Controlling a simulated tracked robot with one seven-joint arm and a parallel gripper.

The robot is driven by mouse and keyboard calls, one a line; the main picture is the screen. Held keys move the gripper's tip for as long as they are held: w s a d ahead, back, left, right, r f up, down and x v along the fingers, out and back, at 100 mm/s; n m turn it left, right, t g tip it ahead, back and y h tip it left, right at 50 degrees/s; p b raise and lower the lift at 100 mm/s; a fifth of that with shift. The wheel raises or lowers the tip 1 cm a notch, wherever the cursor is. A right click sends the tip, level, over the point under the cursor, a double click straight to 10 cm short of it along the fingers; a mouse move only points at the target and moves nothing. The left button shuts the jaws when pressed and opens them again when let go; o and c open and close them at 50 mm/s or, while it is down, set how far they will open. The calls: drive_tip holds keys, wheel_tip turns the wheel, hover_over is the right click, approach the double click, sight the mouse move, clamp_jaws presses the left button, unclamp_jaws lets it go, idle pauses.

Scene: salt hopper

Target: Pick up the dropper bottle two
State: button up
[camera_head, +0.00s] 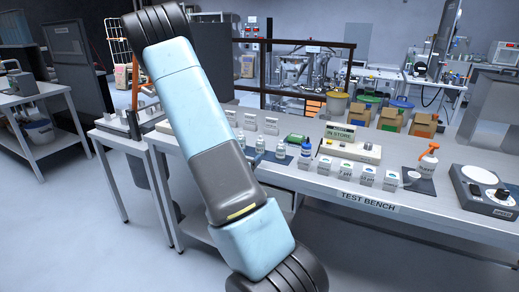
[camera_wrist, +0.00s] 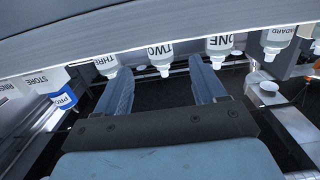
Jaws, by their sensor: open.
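Dropper bottle two (camera_wrist: 160,54), a white bottle labelled TWO, appears upside down in the wrist view. Its tip points down in the picture, and it lies between the directions of my two fingertips. My gripper (camera_wrist: 160,72) is open and empty, with its blue-grey fingers apart. Bottle three (camera_wrist: 106,64) is beside the left finger and bottle one (camera_wrist: 219,45) beside the right finger in that view. I cannot tell the exact gap to bottle two. In the head view the small white bottles (camera_head: 259,144) stand on the bench, their labels too small to read; my gripper is not visible there.
A blue-labelled bottle (camera_head: 306,153) stands right of the white bottles. Another bottle (camera_wrist: 277,40) is right of bottle one.

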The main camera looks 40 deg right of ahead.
sight(258, 149)
drive_tip(key=shift+x, duration=4.65)
drive_tip(key=shift+c, duration=0.5)
drive_tip(key=c, duration=0.9)
